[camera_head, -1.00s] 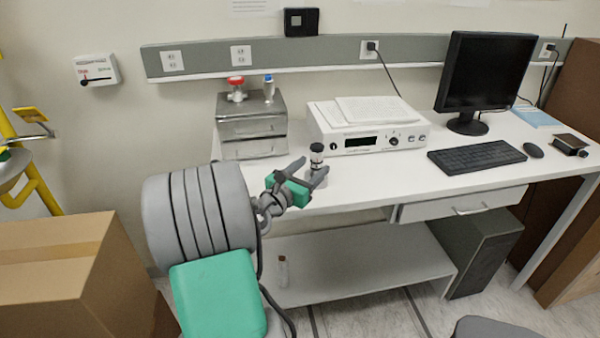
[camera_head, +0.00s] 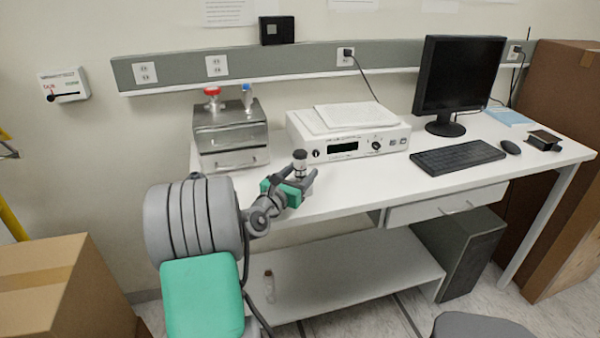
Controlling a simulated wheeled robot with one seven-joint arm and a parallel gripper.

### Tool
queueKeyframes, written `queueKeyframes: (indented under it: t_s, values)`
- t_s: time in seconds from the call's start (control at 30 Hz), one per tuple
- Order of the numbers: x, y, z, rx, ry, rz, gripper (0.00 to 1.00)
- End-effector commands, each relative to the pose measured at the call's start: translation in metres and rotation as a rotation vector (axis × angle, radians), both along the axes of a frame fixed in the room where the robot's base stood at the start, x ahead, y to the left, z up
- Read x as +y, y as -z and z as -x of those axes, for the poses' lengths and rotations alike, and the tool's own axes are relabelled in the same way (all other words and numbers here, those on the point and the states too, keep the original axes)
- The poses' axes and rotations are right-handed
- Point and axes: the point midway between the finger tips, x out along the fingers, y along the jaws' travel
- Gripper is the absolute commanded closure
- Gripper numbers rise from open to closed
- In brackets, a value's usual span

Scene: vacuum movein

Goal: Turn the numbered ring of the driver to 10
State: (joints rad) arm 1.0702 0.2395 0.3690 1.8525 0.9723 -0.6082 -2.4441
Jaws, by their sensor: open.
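A small upright cylinder with a dark top and a pale band, which looks like the driver (camera_head: 299,160), stands near the front edge of the white table. Numbers on its ring are too small to read. My gripper (camera_head: 297,176) is open, with its fingers around the lower part of the driver. Whether the fingers touch it cannot be told. The driver's lower part is partly hidden by the gripper.
A metal box (camera_head: 230,137) with red and blue knobs stands behind my gripper. A white instrument (camera_head: 345,148) stands to its right. Keyboard (camera_head: 457,157) and monitor (camera_head: 460,75) are farther right. A cardboard box (camera_head: 60,290) is at the lower left.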

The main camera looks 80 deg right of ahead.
Motion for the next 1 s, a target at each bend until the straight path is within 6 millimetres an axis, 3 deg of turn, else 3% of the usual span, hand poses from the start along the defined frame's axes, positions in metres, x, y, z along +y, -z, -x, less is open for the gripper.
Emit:
queueKeyframes:
  t_s: [0.1, 0.77, 1.0]
  values:
    - [0.0004, 0.0001, -0.0008, 0.0, -0.001, 0.0, 0.45]
    - [0.0009, 0.0001, -0.0018, 0.0, -0.002, 0.0, 0.99]
    - [0.0003, 0.0019, -0.0029, 0.003, 0.018, -0.003, 1.0]
